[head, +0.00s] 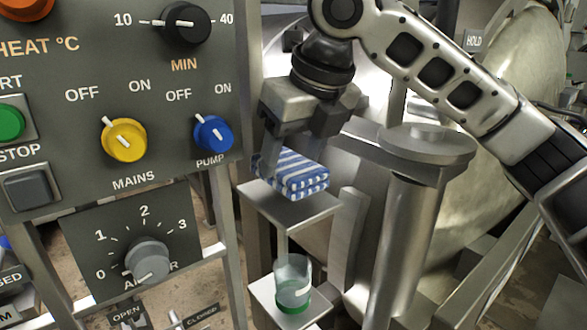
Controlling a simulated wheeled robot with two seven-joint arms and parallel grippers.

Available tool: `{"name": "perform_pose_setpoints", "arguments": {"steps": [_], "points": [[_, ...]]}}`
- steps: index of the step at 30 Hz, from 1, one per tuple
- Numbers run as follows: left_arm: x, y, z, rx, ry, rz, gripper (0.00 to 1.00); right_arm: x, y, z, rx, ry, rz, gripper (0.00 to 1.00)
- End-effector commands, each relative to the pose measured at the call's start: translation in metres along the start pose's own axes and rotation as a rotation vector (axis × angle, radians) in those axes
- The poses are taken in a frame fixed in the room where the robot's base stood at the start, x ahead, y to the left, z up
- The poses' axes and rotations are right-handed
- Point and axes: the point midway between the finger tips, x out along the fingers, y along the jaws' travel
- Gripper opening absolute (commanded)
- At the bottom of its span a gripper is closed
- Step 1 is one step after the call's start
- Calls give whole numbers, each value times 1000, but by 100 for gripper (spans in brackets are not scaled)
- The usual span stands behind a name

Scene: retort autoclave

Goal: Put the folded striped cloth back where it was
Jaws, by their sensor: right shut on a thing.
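The folded striped cloth (300,174), blue and white, is at the middle of the head view, just above or on a small grey metal shelf (290,208). I cannot tell whether its underside touches the shelf. My right gripper (290,150) comes down from above and is shut on the cloth, with its fingers at the cloth's left and back sides. Part of the cloth's left end is hidden by a finger. My left gripper is not in view.
A clear cup with green at its base (293,283) stands on a lower shelf (262,290). A control panel (60,120) with knobs and buttons fills the left. A metal post with a round cap (415,145) stands close to the right of the cloth.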

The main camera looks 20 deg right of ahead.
Motion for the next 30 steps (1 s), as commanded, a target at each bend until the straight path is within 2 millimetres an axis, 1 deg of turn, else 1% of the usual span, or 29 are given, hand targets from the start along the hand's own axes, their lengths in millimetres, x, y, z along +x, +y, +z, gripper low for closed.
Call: {"name": "perform_pose_setpoints", "arguments": {"steps": [3, 5, 11, 12, 13, 14, 23, 26, 29, 30], "points": [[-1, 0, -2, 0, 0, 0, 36, 17, -1, -8, 0, 5, -1, 40], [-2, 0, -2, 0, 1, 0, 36, 23, -1, -10, 0, 2, 0, 40], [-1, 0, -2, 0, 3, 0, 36, 25, 0, -10, 0, 1, 0, 40], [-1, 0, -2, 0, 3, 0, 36, 25, 0, -11, 0, 2, 0, 69], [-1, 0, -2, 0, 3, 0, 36, 25, 0, -11, 0, 2, 0, 78], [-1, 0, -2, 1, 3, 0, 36, 25, 0, -10, 0, 2, 0, 80], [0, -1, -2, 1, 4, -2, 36, 22, 0, -10, 0, 0, 0, 80], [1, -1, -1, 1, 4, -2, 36, 14, 0, -10, 0, -1, 0, 80], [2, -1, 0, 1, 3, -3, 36, -3, 0, -10, -1, -3, 0, 80], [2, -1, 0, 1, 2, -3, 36, -12, 0, -9, 0, -5, 0, 80]]}}
